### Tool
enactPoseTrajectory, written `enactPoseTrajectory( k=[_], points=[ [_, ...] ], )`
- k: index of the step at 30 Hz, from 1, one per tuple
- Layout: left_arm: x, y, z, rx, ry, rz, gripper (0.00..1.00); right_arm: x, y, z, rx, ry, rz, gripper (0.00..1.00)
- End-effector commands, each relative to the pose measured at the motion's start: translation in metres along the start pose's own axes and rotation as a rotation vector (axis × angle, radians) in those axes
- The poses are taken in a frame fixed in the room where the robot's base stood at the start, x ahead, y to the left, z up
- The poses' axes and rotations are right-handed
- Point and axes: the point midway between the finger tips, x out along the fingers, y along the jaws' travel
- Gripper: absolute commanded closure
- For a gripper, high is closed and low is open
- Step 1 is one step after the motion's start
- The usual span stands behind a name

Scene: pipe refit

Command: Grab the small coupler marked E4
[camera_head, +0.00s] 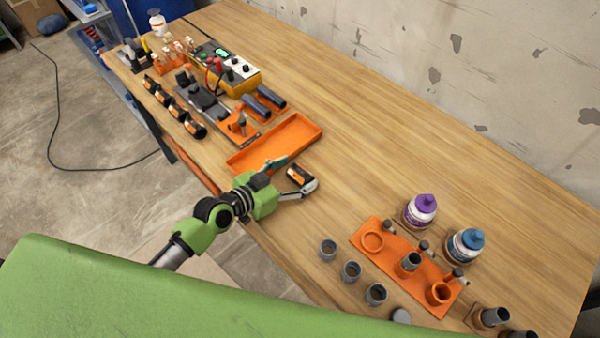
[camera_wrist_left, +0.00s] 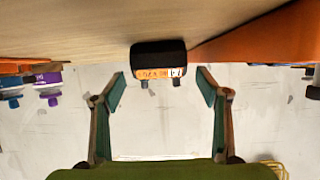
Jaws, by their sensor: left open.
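My left gripper (camera_head: 292,173) is open at the table's front edge, with its fingers spread. A small black piece with an orange label (camera_head: 299,174) lies on the table at the fingertips. In the left wrist view this black piece (camera_wrist_left: 158,60) sits just ahead of and between the two fingers (camera_wrist_left: 162,85), with no finger seen touching it. Its label print is too small to read surely. Several small grey couplers (camera_head: 350,271) stand in a row near the front edge at right; no E4 mark is readable on them. My right gripper is not in view.
An empty orange tray (camera_head: 310,127) lies just behind the gripper. Several black pieces with orange bands (camera_head: 178,112) line the left front edge. An orange holder (camera_head: 385,262) and a purple-capped bottle (camera_head: 420,211) stand at right. The table's middle is clear.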

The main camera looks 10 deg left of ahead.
Motion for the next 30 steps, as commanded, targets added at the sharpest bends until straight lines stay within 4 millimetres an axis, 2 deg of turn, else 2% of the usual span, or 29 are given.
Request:
enactPoseTrajectory(
  k=[5,13,18,30],
  points=[
    [0.019,0.0,-0.001,0.0,0.0,0.0,0.32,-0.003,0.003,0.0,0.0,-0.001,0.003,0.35],
    [0.021,0.0,0.0,0.001,0.0,0.0,0.32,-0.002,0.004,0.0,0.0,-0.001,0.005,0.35],
    [0.021,0.0,0.0,0.001,0.0,0.0,0.74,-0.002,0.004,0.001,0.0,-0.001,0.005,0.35],
    [0.02,0.0,-0.003,0.001,0.001,0.0,0.74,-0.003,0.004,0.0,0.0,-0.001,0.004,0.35]
  ],
)
